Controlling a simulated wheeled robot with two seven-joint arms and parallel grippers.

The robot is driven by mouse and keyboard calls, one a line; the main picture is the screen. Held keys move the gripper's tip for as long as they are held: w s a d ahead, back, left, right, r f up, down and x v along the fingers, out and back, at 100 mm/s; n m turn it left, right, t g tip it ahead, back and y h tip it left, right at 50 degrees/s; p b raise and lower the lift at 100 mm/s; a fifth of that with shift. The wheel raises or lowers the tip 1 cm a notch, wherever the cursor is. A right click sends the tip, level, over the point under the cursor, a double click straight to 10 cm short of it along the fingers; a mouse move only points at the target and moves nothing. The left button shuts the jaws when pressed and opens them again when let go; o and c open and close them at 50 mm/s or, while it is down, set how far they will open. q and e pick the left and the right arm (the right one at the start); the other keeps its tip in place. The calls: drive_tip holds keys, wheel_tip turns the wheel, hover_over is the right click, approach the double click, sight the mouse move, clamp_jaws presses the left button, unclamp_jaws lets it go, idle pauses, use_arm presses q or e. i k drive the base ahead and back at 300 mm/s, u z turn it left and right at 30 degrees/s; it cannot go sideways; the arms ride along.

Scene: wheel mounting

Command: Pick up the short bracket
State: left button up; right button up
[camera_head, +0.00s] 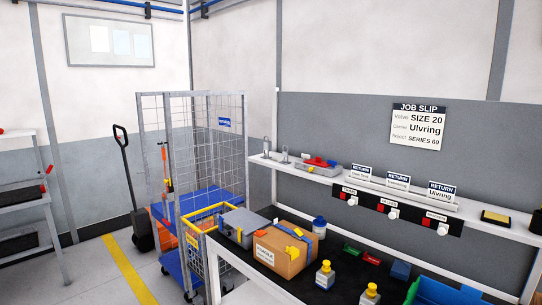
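I cannot make out a short bracket for certain in the head view. Small grey metal pieces (284,157) stand at the left end of the wall shelf (335,178), too small to identify. A grey tray (316,171) with a red part (319,161) and a blue part lies beside them on the shelf. Neither of my grippers is in view.
A pallet jack (128,180) stands further left. Yellow-striped floor (130,270) lies open.

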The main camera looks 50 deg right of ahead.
sight(286, 154)
drive_tip(key=k, duration=0.3)
drive_tip(key=z, duration=1.65)
drive_tip(key=i, duration=0.5)
